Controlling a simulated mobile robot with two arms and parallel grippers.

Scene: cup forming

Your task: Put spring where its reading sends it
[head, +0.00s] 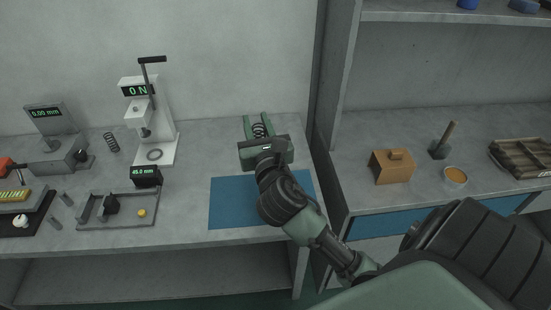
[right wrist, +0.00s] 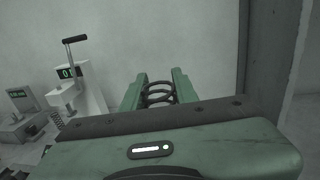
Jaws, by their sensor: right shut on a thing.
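My right gripper (head: 258,118) is shut on a dark coil spring (head: 259,130) above the back of the bench, behind the blue mat. The held spring (right wrist: 158,95) also shows between the fingers in the right wrist view. A second dark spring (head: 111,142) stands on the bench at the left. Right of that spring is a white lever press (head: 162,120) whose display reads 0 N; it also shows in the right wrist view (right wrist: 90,98). My left gripper is not in view.
A gauge (head: 45,114) reading 0.00 mm stands at the far left. A shallow grey tray (head: 125,222) has a 45.0 mm display at its back. The blue mat (head: 225,205) is bare where visible. A brown box (head: 390,172), orange-filled cup (head: 455,184) and compartment tray (head: 525,157) stand right.

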